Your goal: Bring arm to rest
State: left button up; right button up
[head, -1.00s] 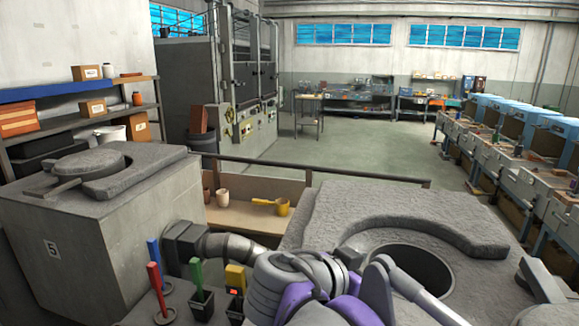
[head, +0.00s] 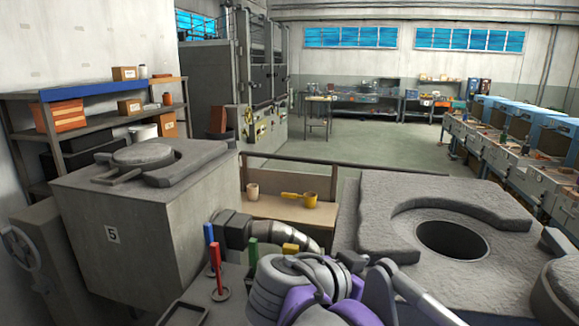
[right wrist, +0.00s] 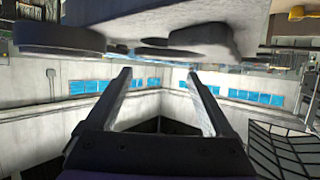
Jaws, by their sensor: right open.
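My arm, grey and purple (head: 300,285), fills the bottom centre of the head view, in front of the stone-topped furnace with the round opening. Its gripper does not show in the head view. In the right wrist view my right gripper (right wrist: 160,75) has its two dark fingers wide apart, with nothing between them. Beyond the fingers are the pale walls and blue windows, which look upside down. My left gripper is in neither view.
A furnace block marked 5 (head: 145,225) stands at left. The stone-topped furnace (head: 385,240) with a round opening is close at right. Coloured-handled tools (head: 216,270) stand beside my arm. A bench with a yellow ladle (head: 308,200) lies ahead. Open floor (head: 360,155) lies beyond.

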jog(key=s+f+n+y, duration=0.3)
jog(key=s+f, duration=0.1)
jog(key=f, duration=0.6)
jog(key=s+d+f+n+g+y, duration=0.1)
jog(key=s+f+n+y, duration=0.3)
jog(key=f, duration=0.6)
jog(key=s+d+f+n+g+y, duration=0.1)
jog(key=s+f+n+y, duration=0.2)
jog(key=f, duration=0.7)
jog(key=s, duration=0.2)
jog(key=shift+s+f+n+y, duration=0.25)
jog(key=shift+s+n+y, duration=0.05)
jog(key=shift+s+y, duration=0.1)
jog(key=shift+c, duration=0.4)
